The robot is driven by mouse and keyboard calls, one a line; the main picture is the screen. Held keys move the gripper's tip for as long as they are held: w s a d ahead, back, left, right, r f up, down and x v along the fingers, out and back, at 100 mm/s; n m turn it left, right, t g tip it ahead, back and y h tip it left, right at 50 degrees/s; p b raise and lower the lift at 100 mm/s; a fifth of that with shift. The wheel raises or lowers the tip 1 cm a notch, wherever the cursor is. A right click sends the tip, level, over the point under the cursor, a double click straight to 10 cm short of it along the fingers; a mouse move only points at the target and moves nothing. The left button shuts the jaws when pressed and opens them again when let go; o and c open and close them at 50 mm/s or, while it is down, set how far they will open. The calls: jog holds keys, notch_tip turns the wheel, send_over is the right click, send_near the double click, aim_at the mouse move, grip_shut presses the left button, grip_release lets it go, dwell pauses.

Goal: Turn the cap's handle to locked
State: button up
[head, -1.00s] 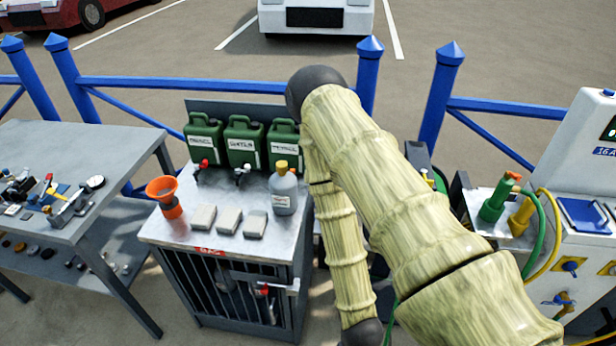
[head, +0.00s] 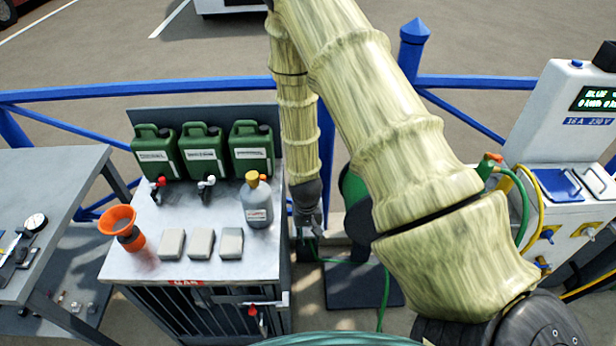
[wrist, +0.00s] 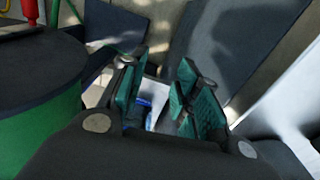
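I see no cap with a handle that I can make out for sure in either view. In the wrist view a small blue and white thing (wrist: 145,103) shows in the gap between my fingers; it is too small to name.
A grey bottle with a yellow cap (head: 257,205), an orange funnel (head: 122,226) and green canisters (head: 204,152) stand on the cabinet. A white power pedestal (head: 572,120) is at right, a grey table (head: 50,205) at left. A green drum shape (wrist: 40,95) is close beside my gripper.

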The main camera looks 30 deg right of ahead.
jog(key=w+d+r+m, duration=0.1)
jog(key=w+d+r, duration=0.2)
jog(key=w+r, duration=0.1)
jog(key=w+d+r+m+p, duration=0.1)
jog(key=w+d+r, duration=0.2)
jog(key=w+r, duration=0.2)
jog(key=w+d+r+m, duration=0.2)
jog(key=w+d+r, duration=0.1)
jog(key=w+r, duration=0.2)
jog(key=shift+w+d+r+y, duration=0.1)
jog(key=shift+w+r+y, duration=0.05)
jog(key=shift+r, duration=0.2)
jog(key=shift+w+d+r+y, duration=0.1)
jog(key=shift+r+y, duration=0.05)
jog(key=shift+r, duration=0.2)
jog(key=shift+f+p, duration=1.5)
jog(key=shift+f, duration=3)
jog(key=shift+w, duration=0.1)
grip_shut()
